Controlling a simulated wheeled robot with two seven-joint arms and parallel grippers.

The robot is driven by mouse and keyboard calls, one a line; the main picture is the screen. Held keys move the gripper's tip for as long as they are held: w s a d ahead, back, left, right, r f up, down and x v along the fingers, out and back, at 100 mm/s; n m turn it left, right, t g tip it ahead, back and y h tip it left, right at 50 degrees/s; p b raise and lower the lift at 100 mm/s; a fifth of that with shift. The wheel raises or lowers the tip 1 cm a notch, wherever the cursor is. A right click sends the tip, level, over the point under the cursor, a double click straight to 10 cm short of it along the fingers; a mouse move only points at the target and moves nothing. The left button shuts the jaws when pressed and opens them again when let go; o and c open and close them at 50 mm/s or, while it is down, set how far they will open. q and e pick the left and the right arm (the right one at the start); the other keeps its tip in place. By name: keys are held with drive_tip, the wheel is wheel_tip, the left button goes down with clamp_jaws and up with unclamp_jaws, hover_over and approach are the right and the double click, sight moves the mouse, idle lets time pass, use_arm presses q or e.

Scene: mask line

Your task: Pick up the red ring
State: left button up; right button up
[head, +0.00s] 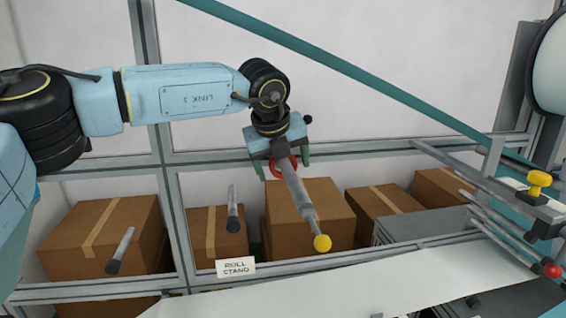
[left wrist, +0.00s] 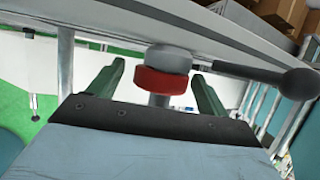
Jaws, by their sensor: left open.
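The red ring (head: 274,171) shows behind my left gripper (head: 283,168) in the head view, partly hidden by a grey rod. In the left wrist view the red ring (left wrist: 160,81) sits around a short grey post, below a pale round cap. My left gripper (left wrist: 158,72) is open, with one green finger on each side of the ring. A gap shows between the ring and each finger, so it does not look gripped. My right gripper is not in view.
A grey rod with a yellow ball (head: 322,243) slants down from the ring's place. Two grey pegs stick out to its left. Cardboard boxes (head: 100,232) stand behind the metal frame. A "ROLL STAND" sign (head: 236,268) hangs on the lower rail. A teal bar crosses above.

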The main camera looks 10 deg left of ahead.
use_arm(q)
drive_tip(key=c, duration=1.1)
drive_tip(key=shift+o, duration=0.2)
